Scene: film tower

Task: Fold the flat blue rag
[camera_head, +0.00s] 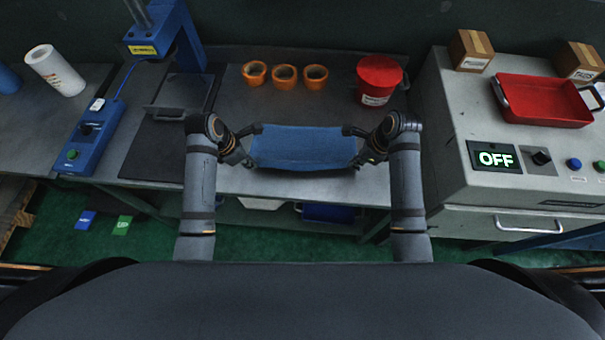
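The blue rag (302,148) is at the front of the grey workbench in the head view, stretched between my two grippers. Its near edge hangs at or over the bench's front edge. My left gripper (250,145) is at the rag's left side and my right gripper (357,146) is at its right side. Both sets of fingertips meet the rag's side edges. The fingers are small and dark, so I cannot tell whether they are closed on the cloth.
Behind the rag stand three orange rolls (284,75) and a red tub (378,80). A blue press (167,40) stands left. At right, a grey machine (470,115) with an OFF display (495,159) carries a red tray (541,101) and cardboard boxes (471,51).

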